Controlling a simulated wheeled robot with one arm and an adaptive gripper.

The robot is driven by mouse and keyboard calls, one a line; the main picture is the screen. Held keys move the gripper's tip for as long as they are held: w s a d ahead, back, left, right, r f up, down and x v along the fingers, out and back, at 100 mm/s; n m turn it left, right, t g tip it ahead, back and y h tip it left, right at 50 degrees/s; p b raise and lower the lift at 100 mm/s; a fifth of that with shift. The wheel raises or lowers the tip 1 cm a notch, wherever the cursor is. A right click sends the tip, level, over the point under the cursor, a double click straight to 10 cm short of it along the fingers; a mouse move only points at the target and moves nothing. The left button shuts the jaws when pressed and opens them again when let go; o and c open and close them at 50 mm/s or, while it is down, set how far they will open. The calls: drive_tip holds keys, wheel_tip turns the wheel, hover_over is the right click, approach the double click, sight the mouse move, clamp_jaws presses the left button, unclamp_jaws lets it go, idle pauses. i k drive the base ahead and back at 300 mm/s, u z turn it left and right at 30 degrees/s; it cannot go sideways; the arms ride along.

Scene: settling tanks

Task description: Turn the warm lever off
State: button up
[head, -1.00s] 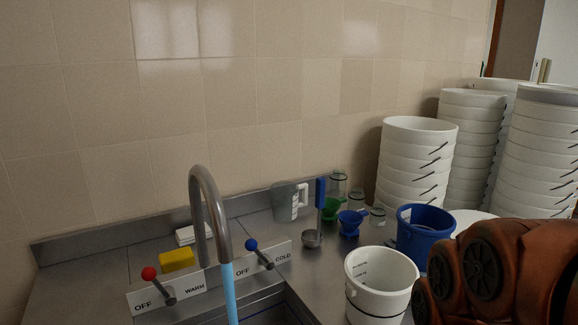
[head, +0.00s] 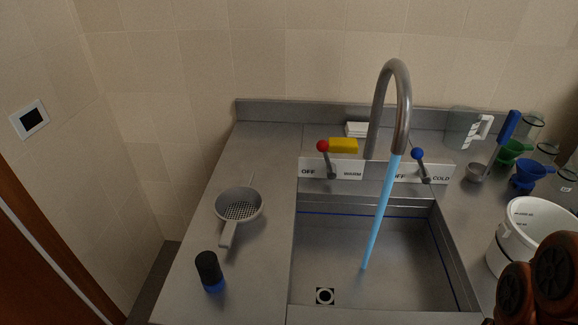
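The warm lever (head: 328,160) has a red knob and stands on a white plate between the words OFF and WARM. It points up and leans slightly left, toward OFF. The cold lever (head: 421,166) has a blue knob, stands between OFF and COLD, and also leans slightly left. The curved metal tap (head: 402,105) rises between the two levers. A blue stream of water (head: 380,215) runs from it into the sink (head: 412,265). My gripper is not in view; only orange-brown parts of my arm show at the lower right.
A yellow sponge (head: 343,146) lies close behind the warm lever. A strainer (head: 238,206) and a dark blue-based cylinder (head: 209,271) are on the left counter. A white bucket (head: 532,232), scoop and funnels crowd the right. The counter left of the sink is mostly free.

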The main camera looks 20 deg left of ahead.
sight(323, 146)
drive_tip(key=k, duration=0.95)
drive_tip(key=u, duration=1.65)
drive_tip(key=i, duration=0.5)
drive_tip(key=u, duration=0.05)
